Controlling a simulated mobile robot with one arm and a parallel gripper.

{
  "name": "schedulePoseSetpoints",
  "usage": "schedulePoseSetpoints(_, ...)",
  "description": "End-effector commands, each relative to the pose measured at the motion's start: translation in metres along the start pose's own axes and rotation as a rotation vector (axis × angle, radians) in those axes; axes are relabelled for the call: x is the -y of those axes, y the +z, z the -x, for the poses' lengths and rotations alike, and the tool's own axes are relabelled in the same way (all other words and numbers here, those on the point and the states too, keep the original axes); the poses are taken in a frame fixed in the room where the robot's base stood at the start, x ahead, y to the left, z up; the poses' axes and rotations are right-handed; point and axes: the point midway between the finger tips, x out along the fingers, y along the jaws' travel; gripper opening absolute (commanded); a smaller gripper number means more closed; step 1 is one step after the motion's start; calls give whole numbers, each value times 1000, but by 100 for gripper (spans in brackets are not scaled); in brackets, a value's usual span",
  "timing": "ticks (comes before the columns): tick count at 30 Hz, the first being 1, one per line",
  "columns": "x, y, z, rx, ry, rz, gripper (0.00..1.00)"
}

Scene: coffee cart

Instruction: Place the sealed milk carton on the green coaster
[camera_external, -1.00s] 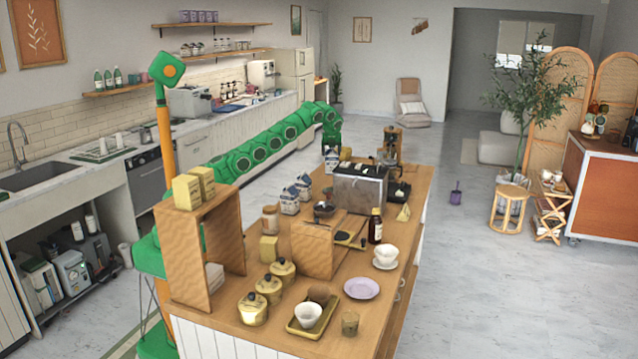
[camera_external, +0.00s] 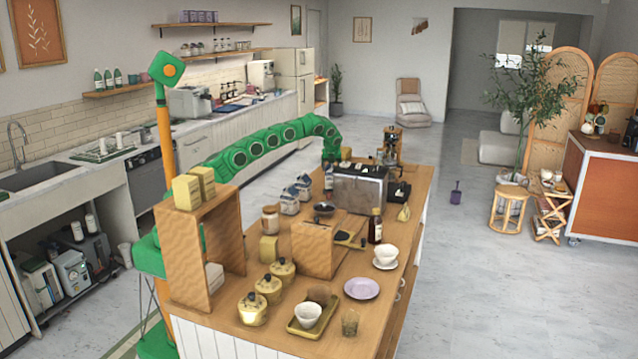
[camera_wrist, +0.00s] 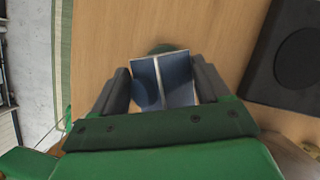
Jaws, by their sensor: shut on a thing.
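My gripper (camera_wrist: 162,84) is shut on a milk carton (camera_wrist: 178,82), whose blue and white top shows between the two fingers in the wrist view. The carton also shows in the external view (camera_external: 328,179), small, below the gripper (camera_external: 330,163) near the counter's far left part. A dark green edge, the green coaster (camera_wrist: 162,48), shows just beyond the carton in the wrist view. The carton hides the rest of the coaster. I cannot tell whether the carton touches it.
Two similar blue and white cartons (camera_external: 290,201) stand nearer on the wooden counter (camera_wrist: 110,40). A black square device (camera_wrist: 296,58) lies at right in the wrist view. Wood left of the carton is clear.

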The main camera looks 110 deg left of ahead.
Motion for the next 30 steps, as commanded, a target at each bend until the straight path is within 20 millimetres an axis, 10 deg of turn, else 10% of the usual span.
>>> schedulePoseSetpoints(15, 0, -6, -13, 1, 0, -1, 0)
schedulePoseSetpoints(16, 0, -6, -13, 0, 0, -1, 80)
schedulePoseSetpoints(20, 0, -6, -13, 0, 0, -1, 100)
schedulePoseSetpoints(30, 0, -5, -11, 0, 0, -1, 100)
